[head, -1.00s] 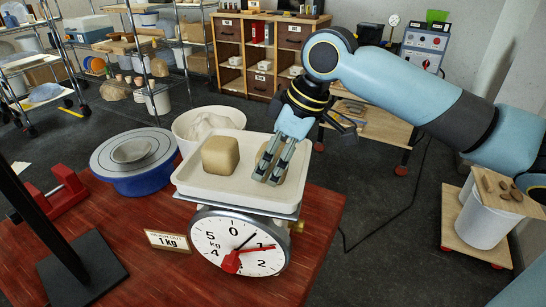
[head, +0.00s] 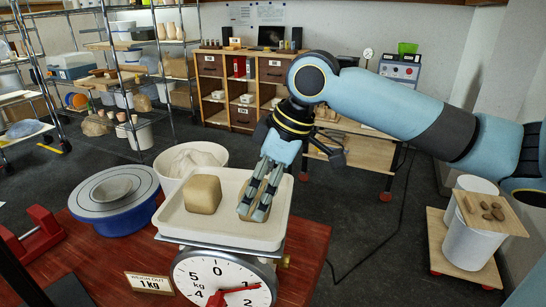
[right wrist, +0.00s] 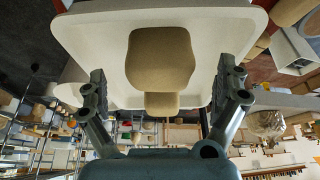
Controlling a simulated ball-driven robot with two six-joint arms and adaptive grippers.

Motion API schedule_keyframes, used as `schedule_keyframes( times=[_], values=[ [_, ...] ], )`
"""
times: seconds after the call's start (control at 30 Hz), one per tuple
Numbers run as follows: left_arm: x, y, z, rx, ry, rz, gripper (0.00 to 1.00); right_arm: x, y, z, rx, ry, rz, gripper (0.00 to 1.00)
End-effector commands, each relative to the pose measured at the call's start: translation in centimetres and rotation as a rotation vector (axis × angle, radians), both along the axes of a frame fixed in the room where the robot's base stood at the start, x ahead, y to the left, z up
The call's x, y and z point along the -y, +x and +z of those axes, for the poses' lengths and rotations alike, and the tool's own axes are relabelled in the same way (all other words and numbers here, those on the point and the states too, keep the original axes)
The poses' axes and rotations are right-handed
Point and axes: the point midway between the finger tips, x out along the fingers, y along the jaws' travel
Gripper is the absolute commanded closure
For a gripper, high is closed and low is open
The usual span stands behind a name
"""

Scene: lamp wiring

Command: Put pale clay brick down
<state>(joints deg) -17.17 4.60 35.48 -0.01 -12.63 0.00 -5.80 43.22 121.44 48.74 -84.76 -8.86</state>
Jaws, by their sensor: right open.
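One pale clay brick (head: 203,194) sits on the left of the scale's white tray (head: 226,236). A second clay brick (head: 263,198) rests on the right of the tray, partly hidden by the fingers of my right gripper (head: 252,212). In the right wrist view, the open gripper (right wrist: 162,92) has one finger on each side, with gaps beside the brick (right wrist: 160,55). Another tan block face (right wrist: 160,104) shows beyond it. The scale dial (head: 220,283) is cut off by the bottom edge. My left gripper is not in view.
A white bowl (head: 191,157) of pale material stands behind the tray. A blue banding wheel (head: 118,218) with a grey dish is to the left. A 1 kg card (head: 149,284) lies on the red table (head: 312,255). A wooden board with lumps (head: 490,212) tops a bucket at right.

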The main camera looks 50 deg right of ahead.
Motion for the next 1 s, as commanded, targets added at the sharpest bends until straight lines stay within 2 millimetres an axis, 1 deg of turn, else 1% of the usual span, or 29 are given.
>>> schedule_keyframes(
  times=[0.1, 0.2, 0.3, 0.47, 0.5, 0.7, 1.0],
  values=[
    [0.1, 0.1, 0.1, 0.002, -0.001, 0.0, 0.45, 0.7, -0.7, 2.2, 0.001, -0.01, 0.005, 0.0],
    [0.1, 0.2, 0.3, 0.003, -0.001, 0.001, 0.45, 1.0, -1.3, 3.7, 0.0, -0.01, 0.004, 0.0],
    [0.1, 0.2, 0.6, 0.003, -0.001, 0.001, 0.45, 1.3, -1.8, 5.2, 0.0, -0.009, 0.003, 0.0],
    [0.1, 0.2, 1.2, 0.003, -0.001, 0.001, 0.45, 1.5, -2.5, 7.0, -0.003, -0.007, 0.004, 0.0],
    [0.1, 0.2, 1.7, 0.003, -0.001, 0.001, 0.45, 1.7, -2.7, 7.5, -0.003, -0.007, 0.001, 0.0],
    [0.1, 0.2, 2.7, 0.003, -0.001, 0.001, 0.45, 1.9, -3.0, 8.7, -0.001, -0.004, 0.001, 0.0],
    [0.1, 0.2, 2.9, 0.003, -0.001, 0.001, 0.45, 1.8, -3.1, 8.9, 0.0, 0.001, 0.0, 0.0]
  ],
)
